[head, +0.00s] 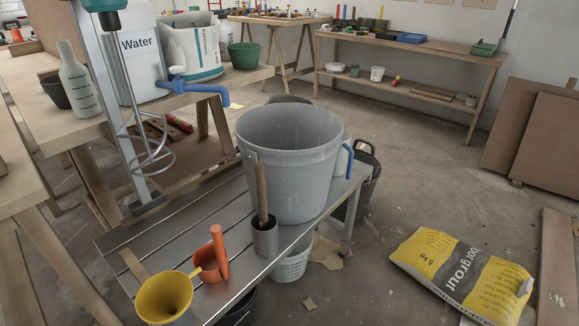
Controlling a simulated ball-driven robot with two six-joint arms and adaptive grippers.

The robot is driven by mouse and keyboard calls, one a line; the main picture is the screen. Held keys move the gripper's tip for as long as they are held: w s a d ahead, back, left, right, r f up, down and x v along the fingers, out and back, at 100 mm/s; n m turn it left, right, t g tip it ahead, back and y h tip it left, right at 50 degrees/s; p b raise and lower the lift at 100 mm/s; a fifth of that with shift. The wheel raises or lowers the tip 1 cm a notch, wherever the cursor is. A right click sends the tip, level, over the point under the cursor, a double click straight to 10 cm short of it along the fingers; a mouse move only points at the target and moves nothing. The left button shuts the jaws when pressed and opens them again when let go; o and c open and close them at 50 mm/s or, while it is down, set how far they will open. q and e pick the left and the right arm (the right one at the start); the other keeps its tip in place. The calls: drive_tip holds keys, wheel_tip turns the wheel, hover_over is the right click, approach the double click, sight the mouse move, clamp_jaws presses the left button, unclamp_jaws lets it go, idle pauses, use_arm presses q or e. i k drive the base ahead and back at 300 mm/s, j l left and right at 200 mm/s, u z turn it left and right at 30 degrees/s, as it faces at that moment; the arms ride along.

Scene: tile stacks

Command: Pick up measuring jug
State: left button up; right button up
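A pale jug-like vessel (342,152) with a blue handle stands at the right end of the slatted metal bench (140,244). The large grey bucket (290,168) hides most of it, so I cannot see any markings. Its handle points to the right. On the front part of the same bench stands an orange vessel (206,272) with a thick upright handle; it looks like a scoop. Neither of my grippers is in view.
A mixer stand with a spiral whisk (150,150) rises left of the bucket. A grout bag (462,272) lies on the floor at right.

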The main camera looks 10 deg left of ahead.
sight(345, 150)
drive_tip(key=u, duration=0.55)
drive_tip(key=i+l+u, duration=0.1)
drive_tip(key=l+u, duration=0.25)
drive_tip(key=i+l+u, duration=0.1)
drive_tip(key=u, duration=0.25)
drive_tip(key=l+u, duration=0.4)
drive_tip(key=i+l, duration=0.05)
